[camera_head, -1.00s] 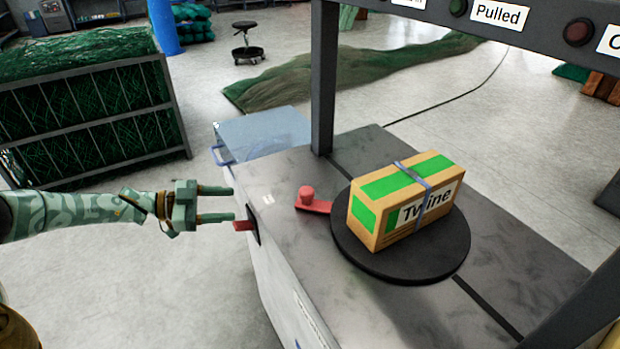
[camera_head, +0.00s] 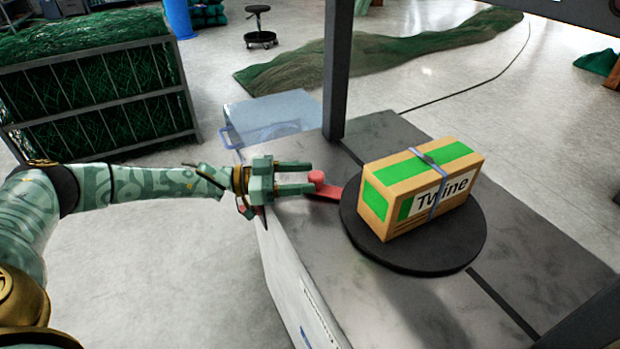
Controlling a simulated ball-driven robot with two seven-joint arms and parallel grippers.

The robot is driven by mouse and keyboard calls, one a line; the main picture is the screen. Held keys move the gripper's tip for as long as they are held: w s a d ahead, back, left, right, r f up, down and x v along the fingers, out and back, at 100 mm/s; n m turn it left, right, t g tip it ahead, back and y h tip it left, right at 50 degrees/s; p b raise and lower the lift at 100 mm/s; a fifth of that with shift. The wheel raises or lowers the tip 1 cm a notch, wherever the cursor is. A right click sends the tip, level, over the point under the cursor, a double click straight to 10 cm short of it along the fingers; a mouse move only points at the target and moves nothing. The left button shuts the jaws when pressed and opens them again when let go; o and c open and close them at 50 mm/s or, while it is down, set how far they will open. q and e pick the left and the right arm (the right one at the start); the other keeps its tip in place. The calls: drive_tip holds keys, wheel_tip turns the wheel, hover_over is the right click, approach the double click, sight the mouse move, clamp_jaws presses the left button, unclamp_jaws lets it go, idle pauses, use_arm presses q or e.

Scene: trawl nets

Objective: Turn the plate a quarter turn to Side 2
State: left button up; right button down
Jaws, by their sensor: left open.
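The plate (camera_head: 410,262) is a round black disc set on the grey table top. A cardboard box labelled "Twine" (camera_head: 425,185), with green patches and a blue-grey strap, stands on it. A red handle with an upright knob (camera_head: 317,177) sticks out from the plate's left side. My left gripper (camera_head: 312,178) is open, its two fingers pointing right at the red knob. The fingertips are at or around the knob; I cannot tell if they touch it. My right gripper is not in view.
A dark post (camera_head: 337,70) rises from the table behind the handle. A blue-grey bin (camera_head: 270,115) stands beyond the table's left end. A metal cage of green netting (camera_head: 95,95) stands at the left. Netting (camera_head: 380,60) lies on the floor behind.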

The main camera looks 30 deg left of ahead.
use_arm(q)
drive_tip(key=shift+x, duration=0.95)
drive_tip(key=c, duration=1.2)
clamp_jaws()
drive_tip(key=shift+s+r, duration=0.1)
